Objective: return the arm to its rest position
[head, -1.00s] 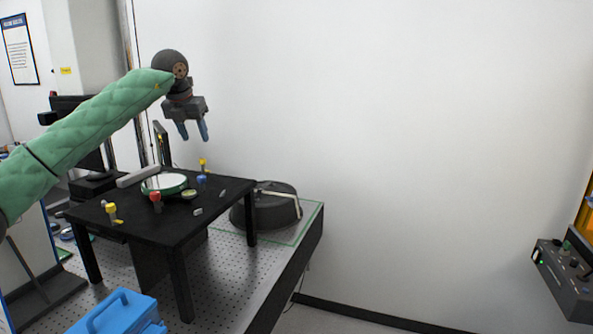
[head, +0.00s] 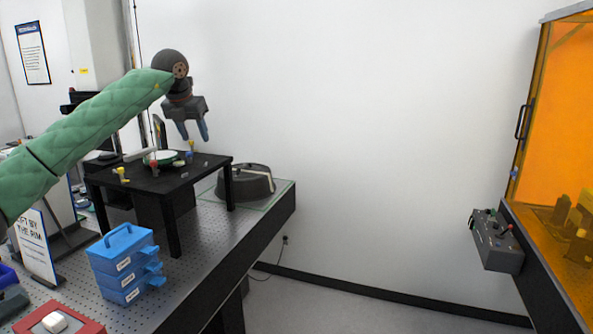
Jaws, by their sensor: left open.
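My left arm, in a green quilted sleeve, comes in from the left in the head view. My left gripper (head: 191,131) hangs at its end with blue fingertips pointing down. The fingers are apart with nothing between them. It appears above the black raised table (head: 205,172), apart from it. My right gripper is not in view.
The black table carries a white round plate (head: 165,157) and small red, yellow and blue-topped parts. A dark round housing (head: 247,184) stands behind it. Blue drawers (head: 124,264) and a red tray (head: 90,325) are nearer. An orange enclosure (head: 565,110) and control box (head: 497,243) stand right.

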